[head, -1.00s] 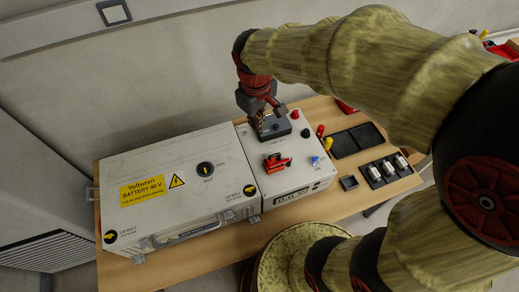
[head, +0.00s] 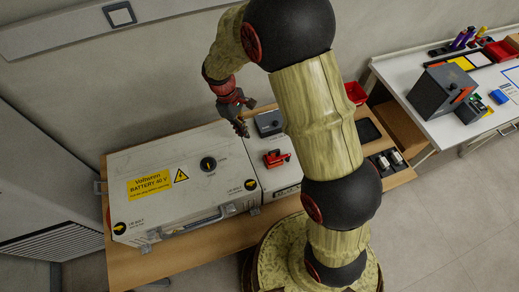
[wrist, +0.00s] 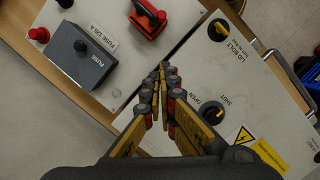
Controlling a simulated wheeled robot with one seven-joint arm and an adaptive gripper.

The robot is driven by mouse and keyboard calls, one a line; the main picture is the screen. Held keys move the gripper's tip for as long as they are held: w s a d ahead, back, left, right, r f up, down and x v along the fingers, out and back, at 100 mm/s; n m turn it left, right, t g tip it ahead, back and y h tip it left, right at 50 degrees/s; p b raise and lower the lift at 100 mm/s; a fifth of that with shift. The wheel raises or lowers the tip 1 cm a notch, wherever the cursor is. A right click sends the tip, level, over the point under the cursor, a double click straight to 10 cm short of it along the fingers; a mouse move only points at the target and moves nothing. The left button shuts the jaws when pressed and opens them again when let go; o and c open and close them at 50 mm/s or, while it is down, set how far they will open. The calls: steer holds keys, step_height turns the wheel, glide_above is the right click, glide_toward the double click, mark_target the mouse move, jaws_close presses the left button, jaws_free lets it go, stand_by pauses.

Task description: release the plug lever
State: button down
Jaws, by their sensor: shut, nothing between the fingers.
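An orange-red plug (head: 276,158), likely the one with the lever, sits on top of the white panel box right of the battery case. It also shows at the top of the wrist view (wrist: 147,20), partly cut off; its lever's position cannot be told. My gripper (head: 243,131) is above the battery case's right side, left of the plug and apart from it. In the wrist view my gripper (wrist: 163,70) has its fingertips together with nothing between them, over the seam between the two boxes.
A grey fuse block (head: 268,122) stands behind the plug, near my gripper. The white battery case (head: 150,165) has black knobs, including the lid bolt knob (wrist: 220,31). A black tray (head: 368,130) lies right, partly behind my arm. A second bench (head: 450,130) stands farther right.

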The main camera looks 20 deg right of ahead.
steer(key=b+x, duration=0.2)
steer(key=x, duration=0.8)
steer(key=shift+s+f, duration=0.1)
steer(key=shift+s+d+b, duration=0.4)
steer(key=shift+s+d, duration=0.9)
steer(key=shift+d, duration=0.1)
steer(key=shift+s, duration=0.15)
steer(key=shift+s+a+n, duration=0.1)
steer(key=shift+s+n, duration=0.15)
steer(key=shift+n, duration=0.15)
